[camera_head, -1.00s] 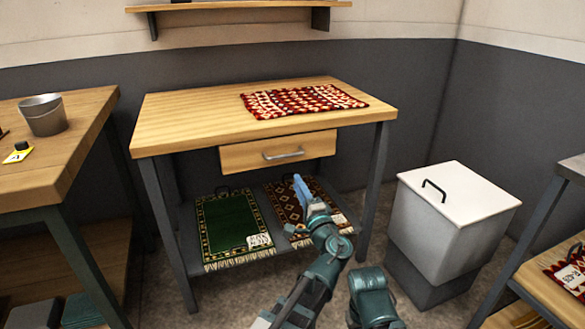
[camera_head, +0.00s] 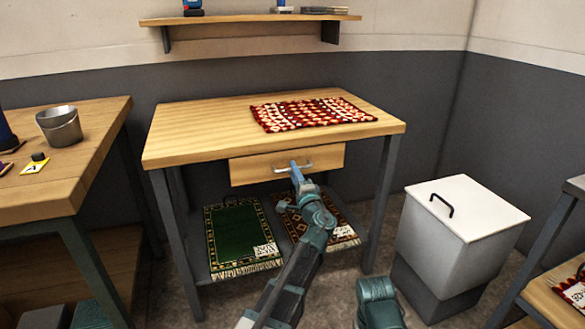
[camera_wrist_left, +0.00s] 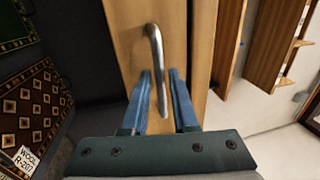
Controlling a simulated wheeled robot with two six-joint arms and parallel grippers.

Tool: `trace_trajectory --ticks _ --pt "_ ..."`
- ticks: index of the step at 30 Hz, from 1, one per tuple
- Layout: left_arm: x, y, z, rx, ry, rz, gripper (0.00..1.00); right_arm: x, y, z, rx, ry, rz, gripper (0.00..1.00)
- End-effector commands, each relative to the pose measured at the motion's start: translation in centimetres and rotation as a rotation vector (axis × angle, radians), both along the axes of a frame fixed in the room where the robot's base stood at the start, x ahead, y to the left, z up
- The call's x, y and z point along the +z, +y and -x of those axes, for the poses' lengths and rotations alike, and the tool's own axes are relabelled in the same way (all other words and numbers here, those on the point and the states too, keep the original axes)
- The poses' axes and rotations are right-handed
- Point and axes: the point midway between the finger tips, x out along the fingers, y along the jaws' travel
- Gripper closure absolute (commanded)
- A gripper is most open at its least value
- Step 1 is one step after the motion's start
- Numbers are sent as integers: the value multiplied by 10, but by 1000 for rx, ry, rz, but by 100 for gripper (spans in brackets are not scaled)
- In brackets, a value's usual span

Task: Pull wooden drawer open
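The wooden drawer (camera_head: 252,170) sits closed under the top of a wooden table (camera_head: 190,130). Its metal bar handle (camera_head: 309,163) is on the front face. My left gripper (camera_head: 294,164) is at the handle, with its blue fingers pointing at the drawer front. In the left wrist view, the fingers (camera_wrist_left: 160,74) are apart, and the lower part of the handle (camera_wrist_left: 151,42) lies between or just ahead of them. I cannot tell whether they touch it. My right gripper is not in view.
A red patterned rug (camera_head: 310,113) lies on the tabletop. A green rug (camera_head: 235,235) and a brown rug (camera_head: 340,232) lie on the lower shelf. A white lidded bin (camera_head: 450,240) stands right. A bucket (camera_head: 60,126) stands on the left bench.

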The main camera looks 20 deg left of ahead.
Motion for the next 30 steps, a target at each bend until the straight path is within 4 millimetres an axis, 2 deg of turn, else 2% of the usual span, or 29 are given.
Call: trace_trajectory --ticks 4,14,15,19,20,30 --pt "2 6 -9 1 0 0 73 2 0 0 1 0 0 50" --pt "2 8 -11 0 0 0 73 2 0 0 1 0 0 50" --pt "2 8 -11 0 0 0 75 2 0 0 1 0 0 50" --pt "2 8 -11 0 -1 1 98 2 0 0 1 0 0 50" --pt "2 8 -11 0 -1 1 100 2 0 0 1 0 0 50" --pt "2 8 -11 0 0 1 100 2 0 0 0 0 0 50"
